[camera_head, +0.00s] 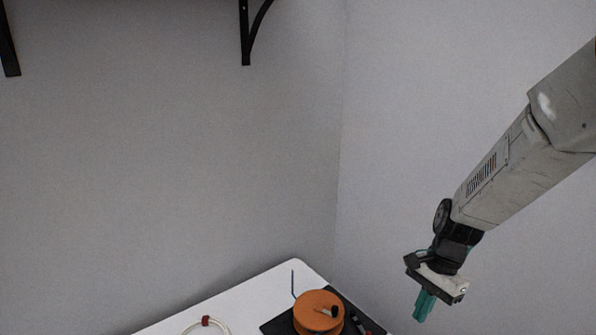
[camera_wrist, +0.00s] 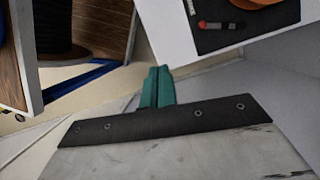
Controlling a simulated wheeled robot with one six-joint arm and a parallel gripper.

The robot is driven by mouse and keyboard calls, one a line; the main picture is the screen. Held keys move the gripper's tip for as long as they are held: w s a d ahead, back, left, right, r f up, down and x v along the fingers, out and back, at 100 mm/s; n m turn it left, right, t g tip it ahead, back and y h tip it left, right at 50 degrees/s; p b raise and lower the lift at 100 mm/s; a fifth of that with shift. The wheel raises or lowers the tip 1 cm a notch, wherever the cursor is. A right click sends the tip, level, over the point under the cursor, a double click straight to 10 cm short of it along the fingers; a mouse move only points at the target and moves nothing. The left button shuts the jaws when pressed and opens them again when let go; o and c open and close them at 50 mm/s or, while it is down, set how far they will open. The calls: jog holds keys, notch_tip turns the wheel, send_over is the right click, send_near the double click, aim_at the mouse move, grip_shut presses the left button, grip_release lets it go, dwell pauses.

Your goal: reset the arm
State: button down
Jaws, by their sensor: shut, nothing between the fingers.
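My gripper (camera_head: 424,306) hangs at the right in the head view, at the end of my grey arm that reaches in from the upper right. Its teal fingers point down and are together, with nothing between them. The fingers also show in the wrist view (camera_wrist: 158,88), closed side by side. In the head view the gripper is to the right of the white table and apart from it.
The white table (camera_head: 237,299) holds an orange spool (camera_head: 318,312) on a black mat (camera_head: 277,325), and a white cable coil (camera_head: 207,327). In the wrist view, a red-and-black tool (camera_wrist: 218,25) lies on the mat. A wooden shelf unit (camera_wrist: 121,22) holds a dark spool (camera_wrist: 60,30). Black brackets (camera_head: 246,35) are on the wall.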

jog(key=s+a+r+n+t+h, duration=0.1)
jog(key=s+r+n+t+h, duration=0.1)
jog(key=s+r+n, duration=1)
jog(key=shift+s+r+t+h, duration=0.4)
jog(key=shift+s+r+t, duration=0.2)
jog(key=shift+s+r, duration=3.25)
jog(key=shift+s+f, duration=0.5)
